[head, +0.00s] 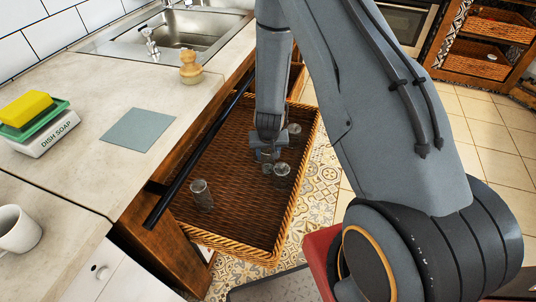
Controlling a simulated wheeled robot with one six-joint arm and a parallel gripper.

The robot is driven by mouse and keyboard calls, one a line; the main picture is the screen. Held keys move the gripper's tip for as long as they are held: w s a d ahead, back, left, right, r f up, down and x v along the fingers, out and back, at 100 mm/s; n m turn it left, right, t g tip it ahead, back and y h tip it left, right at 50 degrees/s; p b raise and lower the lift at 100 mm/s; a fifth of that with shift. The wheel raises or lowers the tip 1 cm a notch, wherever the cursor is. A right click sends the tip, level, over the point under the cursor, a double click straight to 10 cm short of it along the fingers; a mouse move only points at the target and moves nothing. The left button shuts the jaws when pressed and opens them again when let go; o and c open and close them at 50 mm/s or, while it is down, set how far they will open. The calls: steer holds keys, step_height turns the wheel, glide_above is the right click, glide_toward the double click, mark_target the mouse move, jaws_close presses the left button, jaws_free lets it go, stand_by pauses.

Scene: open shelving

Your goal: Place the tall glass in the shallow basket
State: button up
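The shallow basket (244,250) is a brown woven drawer pulled out below the counter. One clear glass (202,196) stands in its front left part. Another clear glass (281,174) is just below and right of my gripper. A third glass (295,129) is farther back and partly hidden by my arm. My gripper (268,154) points down over the right half of the basket. A small clear shape (267,168) shows right at its fingertips, but I cannot tell whether it is held. Which glass is the tall one is not clear.
A dark rail (190,165) runs along the counter's front edge beside the basket. The counter holds a wooden shaker (190,68), a grey-blue mat (139,130), a dish soap holder with sponge (38,125) and a white mug (17,229). The basket's middle left is bare.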

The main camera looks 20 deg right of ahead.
steer(key=shift+f, duration=0.1)
steer(key=o, duration=1.2)
steer(key=d+p+v, duration=0.1)
steer(key=p+v, duration=0.2)
steer(key=v, duration=0.9)
step_height(320, 180, up, 9)
steer(key=y, duration=0.1)
glide_above(269, 169)
steer(key=s+a, duration=0.1)
steer(key=s, duration=0.2)
steer(key=s+d+r+g, duration=0.1)
steer(key=s+r, duration=0.6)
steer(key=s, duration=0.2)
steer(key=s+d+r+n+g, duration=0.1)
steer(key=s+d+r+g, duration=0.1)
steer(key=s+r, duration=0.5)
steer(key=s, duration=0.3)
steer(key=shift+d, duration=0.15)
steer(key=shift+s+r, duration=0.1)
steer(key=shift+r, duration=0.05)
